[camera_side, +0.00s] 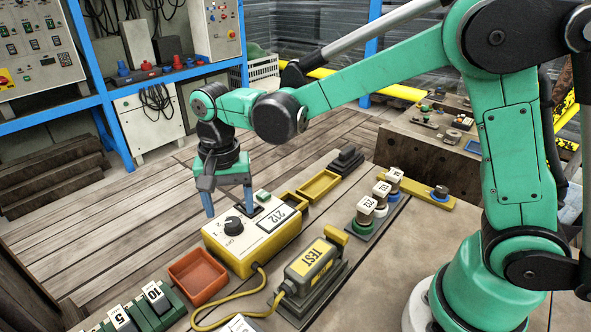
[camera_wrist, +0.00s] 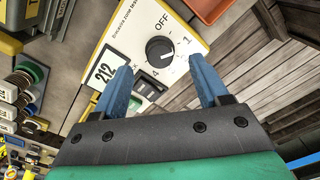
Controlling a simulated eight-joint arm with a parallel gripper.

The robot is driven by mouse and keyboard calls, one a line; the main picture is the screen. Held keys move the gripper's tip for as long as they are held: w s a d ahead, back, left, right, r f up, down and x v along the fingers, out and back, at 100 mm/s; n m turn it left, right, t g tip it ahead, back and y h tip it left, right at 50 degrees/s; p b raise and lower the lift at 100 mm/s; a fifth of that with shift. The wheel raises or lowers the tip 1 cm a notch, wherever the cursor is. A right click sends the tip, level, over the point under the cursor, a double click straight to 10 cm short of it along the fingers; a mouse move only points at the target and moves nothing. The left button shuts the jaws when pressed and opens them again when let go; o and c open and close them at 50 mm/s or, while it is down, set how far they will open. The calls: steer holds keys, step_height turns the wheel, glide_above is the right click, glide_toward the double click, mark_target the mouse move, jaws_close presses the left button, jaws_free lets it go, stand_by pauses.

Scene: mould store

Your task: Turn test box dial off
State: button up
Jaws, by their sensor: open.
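The yellow test box (camera_side: 249,250) with a white top panel stands on the bench in the side view. Its black round dial (camera_side: 234,226) also shows in the wrist view (camera_wrist: 160,50), with OFF printed above it, 1 to its right and 4 below. A pale mark on the dial seems to face the upper right; its exact setting is hard to tell. My gripper (camera_side: 228,204) is open and empty over the box's far side. In the wrist view its blue fingers (camera_wrist: 161,65) are spread, with the dial just beyond and between their tips; no contact is visible.
A 212 display (camera_side: 276,218) sits beside the dial. A yellow cable (camera_side: 232,320) runs to a grey TEST unit (camera_side: 325,262). An orange tray (camera_side: 197,275) lies close to the box, a yellow tray (camera_side: 319,186) behind. Tagged knobs (camera_side: 366,207) stand to the right.

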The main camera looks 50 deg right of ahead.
mark_target(233, 225)
steer(key=shift+f, duration=1.45)
jaws_close()
steer(key=shift+n, duration=0.3)
steer(key=n, duration=0.3)
steer(key=shift+n, duration=2.1)
